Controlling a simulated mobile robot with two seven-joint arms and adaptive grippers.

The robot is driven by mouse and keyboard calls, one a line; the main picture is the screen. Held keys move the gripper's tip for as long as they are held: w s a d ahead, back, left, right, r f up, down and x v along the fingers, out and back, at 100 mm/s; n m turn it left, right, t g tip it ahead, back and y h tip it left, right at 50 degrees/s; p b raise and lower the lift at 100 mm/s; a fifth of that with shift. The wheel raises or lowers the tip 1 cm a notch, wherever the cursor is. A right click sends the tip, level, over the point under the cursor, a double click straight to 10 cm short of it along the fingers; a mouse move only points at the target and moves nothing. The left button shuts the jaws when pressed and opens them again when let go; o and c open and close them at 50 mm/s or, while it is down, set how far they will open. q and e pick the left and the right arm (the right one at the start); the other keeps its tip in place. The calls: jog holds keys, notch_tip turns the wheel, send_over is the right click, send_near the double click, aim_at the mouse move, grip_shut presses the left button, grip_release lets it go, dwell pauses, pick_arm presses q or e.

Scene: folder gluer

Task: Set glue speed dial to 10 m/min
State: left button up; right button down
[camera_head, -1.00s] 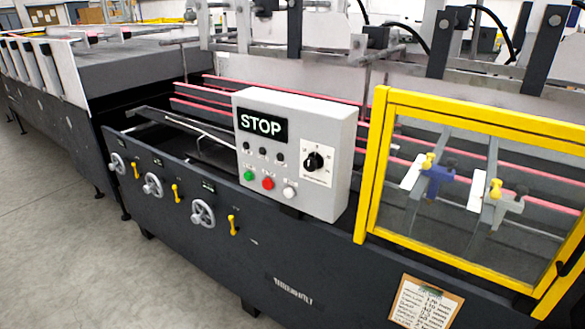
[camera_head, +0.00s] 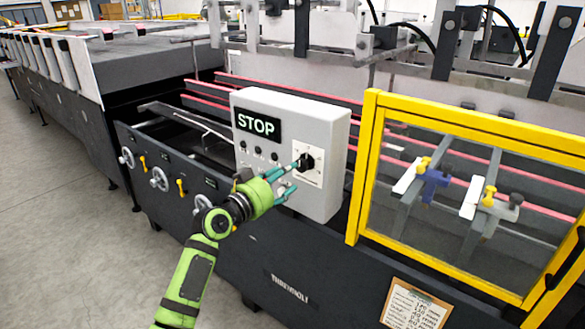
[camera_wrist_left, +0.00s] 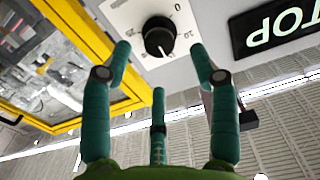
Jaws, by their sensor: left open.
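The glue speed dial (camera_head: 305,162) is a black round knob with a white pointer mark on a white scale plate at the right of the grey control box (camera_head: 335,130). In the left wrist view the dial (camera_wrist_left: 158,38) sits ahead, between and beyond the fingertips. Its scale numbers are only partly readable. My left gripper (camera_head: 291,176) is open in front of the box, its teal fingers close to the dial. In the left wrist view my left gripper (camera_wrist_left: 163,60) shows spread fingers with nothing between them; contact with the dial cannot be told. My right gripper is not in view.
A lit STOP display (camera_head: 258,124) is on the box's upper left. My arm hides the box's lower push buttons. A yellow-framed guard (camera_head: 367,165) stands close to the right of the box. A clipboard (camera_head: 415,305) hangs below it. The floor at left is clear.

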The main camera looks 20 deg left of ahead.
aim_at(300, 168)
pick_arm(q)
jog(key=shift+p+x, duration=0.35)
jog(key=shift+x, duration=2.1)
jog(key=shift+d+f, duration=0.1)
jog(key=c, duration=1.1)
